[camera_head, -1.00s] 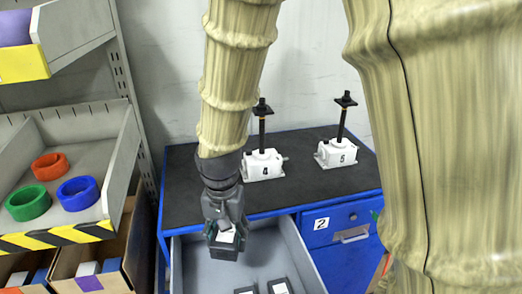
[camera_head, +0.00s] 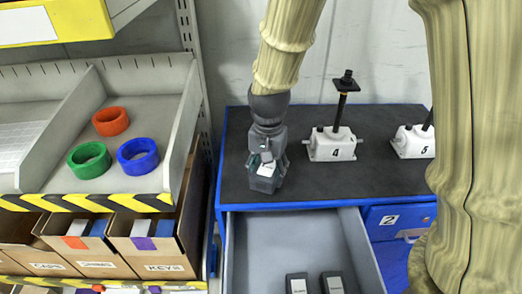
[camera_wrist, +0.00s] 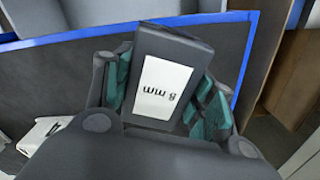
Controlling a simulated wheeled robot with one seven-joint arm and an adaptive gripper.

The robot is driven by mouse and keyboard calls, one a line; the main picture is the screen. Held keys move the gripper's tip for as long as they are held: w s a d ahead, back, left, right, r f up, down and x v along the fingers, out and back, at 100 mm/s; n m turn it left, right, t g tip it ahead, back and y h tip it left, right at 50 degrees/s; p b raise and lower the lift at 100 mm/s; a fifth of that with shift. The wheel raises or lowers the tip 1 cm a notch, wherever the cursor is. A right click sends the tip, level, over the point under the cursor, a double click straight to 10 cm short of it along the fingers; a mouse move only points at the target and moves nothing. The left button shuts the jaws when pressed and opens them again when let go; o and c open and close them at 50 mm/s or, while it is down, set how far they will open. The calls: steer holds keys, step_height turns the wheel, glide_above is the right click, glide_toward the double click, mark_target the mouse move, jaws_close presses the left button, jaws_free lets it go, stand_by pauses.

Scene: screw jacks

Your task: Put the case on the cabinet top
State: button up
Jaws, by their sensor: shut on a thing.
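My gripper (camera_head: 266,176) is shut on a dark grey case with a white label. In the wrist view the case (camera_wrist: 165,85) sits between the teal finger pads, and its label reads "8 mm". In the head view the gripper and case are over the front left part of the black cabinet top (camera_head: 325,185), just behind its blue front edge. I cannot tell whether the case touches the surface.
White screw jack 4 (camera_head: 332,146) and screw jack 5 (camera_head: 412,142) stand on the cabinet top to the right. The open drawer (camera_head: 290,245) below holds two more cases (camera_head: 297,284). A shelf with coloured rings (camera_head: 138,155) stands at left.

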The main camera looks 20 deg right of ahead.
steer(key=w+p, duration=0.1)
steer(key=w, duration=0.2)
steer(key=w+p, duration=0.1)
steer(key=w, duration=0.3)
steer(key=w+f+p, duration=0.1)
steer(key=w+p, duration=0.1)
steer(key=w, duration=0.2)
steer(key=shift+d, duration=0.4)
steer(key=shift+f+p, duration=1.05)
steer(key=shift+f, duration=0.7)
steer(key=shift+f, duration=0.15)
steer(key=o, duration=1.3)
steer(key=shift+r, duration=0.2)
steer(key=shift+r+b, duration=2.45)
steer(key=shift+r, duration=3.5)
